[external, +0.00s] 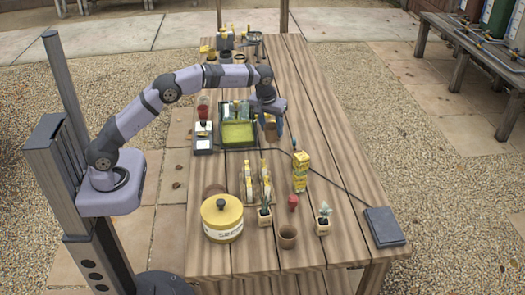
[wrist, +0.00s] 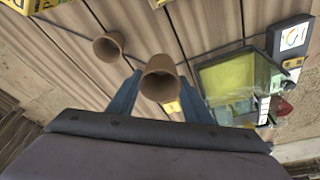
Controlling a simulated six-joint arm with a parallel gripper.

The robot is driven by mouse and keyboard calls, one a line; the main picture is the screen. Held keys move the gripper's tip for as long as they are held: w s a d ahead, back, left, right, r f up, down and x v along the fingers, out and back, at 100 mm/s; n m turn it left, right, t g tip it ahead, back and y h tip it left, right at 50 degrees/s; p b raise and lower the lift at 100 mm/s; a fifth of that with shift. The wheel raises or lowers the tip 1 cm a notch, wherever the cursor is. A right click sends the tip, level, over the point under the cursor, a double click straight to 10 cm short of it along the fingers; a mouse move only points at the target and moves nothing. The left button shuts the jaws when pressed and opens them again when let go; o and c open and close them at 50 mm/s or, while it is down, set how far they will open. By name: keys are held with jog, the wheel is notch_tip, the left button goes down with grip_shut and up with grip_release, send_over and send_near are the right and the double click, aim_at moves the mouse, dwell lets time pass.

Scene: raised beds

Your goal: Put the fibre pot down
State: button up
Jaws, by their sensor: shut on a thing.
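My gripper (external: 274,130) is over the middle of the wooden table, just right of the green tray. Its two blue fingers are shut on a brown fibre pot (wrist: 160,80), which sits between the fingertips in the wrist view. The pot also shows below the gripper in the external view (external: 271,132), partly hidden by the fingers. I cannot tell whether its base touches the table. A second brown pot (wrist: 108,47) stands apart on the table, left of the held one in the wrist view.
The green tray (external: 239,134) and a scale (external: 203,145) lie left of the gripper. A yellow box stack (external: 300,172), a yellow tin (external: 222,219), small plants and another brown pot (external: 288,237) stand nearer the camera. A dark cable crosses the boards. The table's right side is mostly clear.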

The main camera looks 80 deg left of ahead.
jog(key=w+d+r+m+p, duration=0.2)
jog(key=d+r+p, duration=0.1)
jog(key=d+r, duration=0.7)
jog(key=s+d+r+m+p, duration=0.1)
jog(key=s+d+r+p, duration=0.1)
jog(key=s+d+r, duration=0.3)
jog(key=n+p, duration=0.2)
jog(key=n, duration=0.4)
send_over(213, 190)
jog(key=d, duration=0.3)
notch_tip(213, 190, down, 14)
jog(key=shift+w+d+f+n+g+y, duration=0.15)
jog(key=shift+n+g, duration=0.45)
jog(key=shift+n, duration=0.8)
jog(key=shift+f+n+g+y, duration=0.15)
jog(key=shift+n+g, duration=0.45)
jog(key=shift+n, duration=0.8)
jog(key=shift+f+p, duration=0.8)
jog(key=shift+f, duration=4.2)
jog(key=shift+f, duration=0.15)
